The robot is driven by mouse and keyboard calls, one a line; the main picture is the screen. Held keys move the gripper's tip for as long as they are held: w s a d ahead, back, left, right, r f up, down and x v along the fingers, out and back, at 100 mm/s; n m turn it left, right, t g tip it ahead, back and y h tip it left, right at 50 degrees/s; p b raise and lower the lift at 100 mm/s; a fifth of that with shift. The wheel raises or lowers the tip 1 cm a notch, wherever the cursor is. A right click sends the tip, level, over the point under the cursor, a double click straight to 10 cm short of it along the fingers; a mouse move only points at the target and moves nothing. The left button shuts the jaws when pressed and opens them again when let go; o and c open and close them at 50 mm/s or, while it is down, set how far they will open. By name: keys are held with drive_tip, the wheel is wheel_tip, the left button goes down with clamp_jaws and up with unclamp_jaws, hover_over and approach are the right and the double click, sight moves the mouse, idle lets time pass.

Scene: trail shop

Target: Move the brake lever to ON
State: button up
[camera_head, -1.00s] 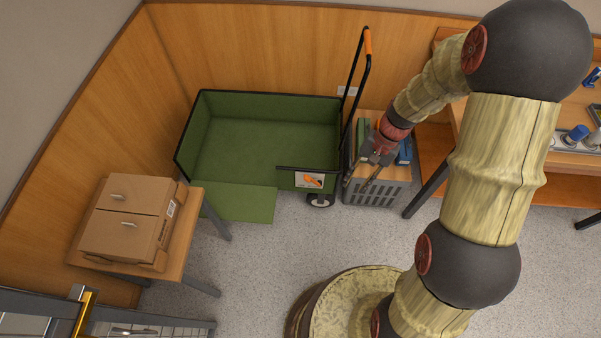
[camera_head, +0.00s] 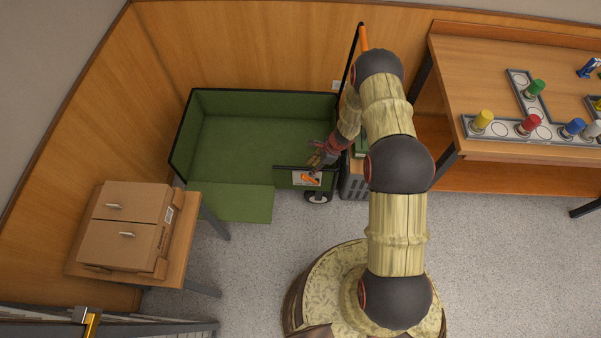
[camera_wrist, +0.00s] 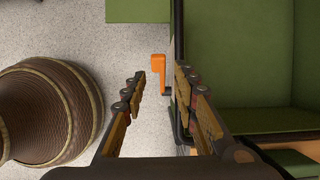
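The brake lever (camera_head: 309,178) is a small orange lever over a pale plate on the near side of the green cart (camera_head: 235,145). In the wrist view the orange lever (camera_wrist: 158,72) shows between my fingertips and apparently beyond them. My gripper (camera_head: 318,163) hangs just above the lever, close to the cart's side rail. In the wrist view my gripper (camera_wrist: 160,74) is open with nothing held. I cannot tell whether a fingertip touches the lever. Any ON mark is too small to read.
The cart's tall push handle has an orange grip (camera_head: 363,37). A grey crate (camera_head: 354,183) stands right beside the cart. A table with cartons (camera_head: 130,230) is at left, and a workbench (camera_head: 520,60) with coloured pieces is at right.

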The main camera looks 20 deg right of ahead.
sight(305, 176)
drive_tip(key=b+x, duration=0.2)
drive_tip(key=x, duration=0.5)
drive_tip(key=shift+s+f, duration=0.1)
drive_tip(key=shift+f, duration=0.35)
drive_tip(key=shift+c, duration=1.2)
drive_tip(key=c, duration=0.4)
